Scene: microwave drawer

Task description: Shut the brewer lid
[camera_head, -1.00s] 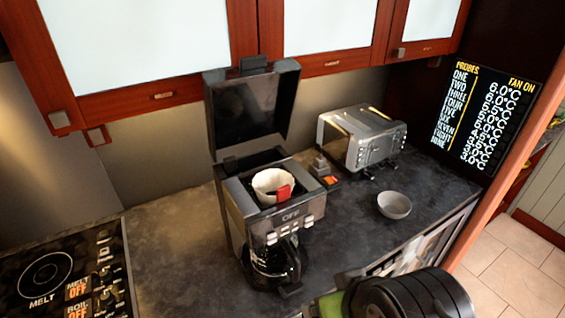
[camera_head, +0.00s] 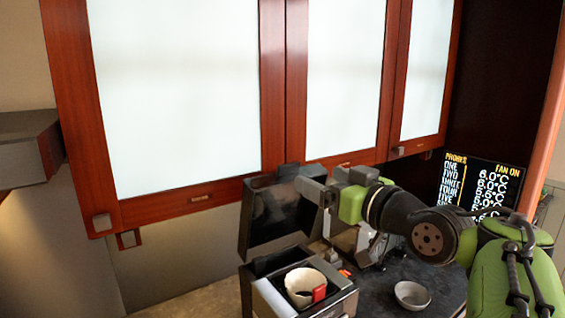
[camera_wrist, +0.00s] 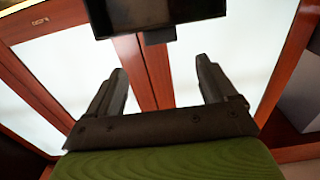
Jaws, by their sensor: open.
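The brewer (camera_head: 300,283) stands on the counter with its lid (camera_head: 275,222) swung up, nearly upright. Its open top shows a white filter basket (camera_head: 300,288) with a red part. A small tab (camera_head: 287,171) sticks up from the lid's top edge. My gripper (camera_head: 312,185) is at the lid's upper right, close to it; I cannot tell whether they touch. In the wrist view my gripper (camera_wrist: 165,78) is open with nothing between its fingers. The dark lid (camera_wrist: 150,14) shows at the top of that view, beyond the fingertips.
Wall cabinets (camera_head: 185,90) with white panels hang just behind and above the lid. A grey bowl (camera_head: 411,295) sits on the counter to the right. The toaster is mostly hidden behind my arm. A probe display (camera_head: 478,187) stands at the right.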

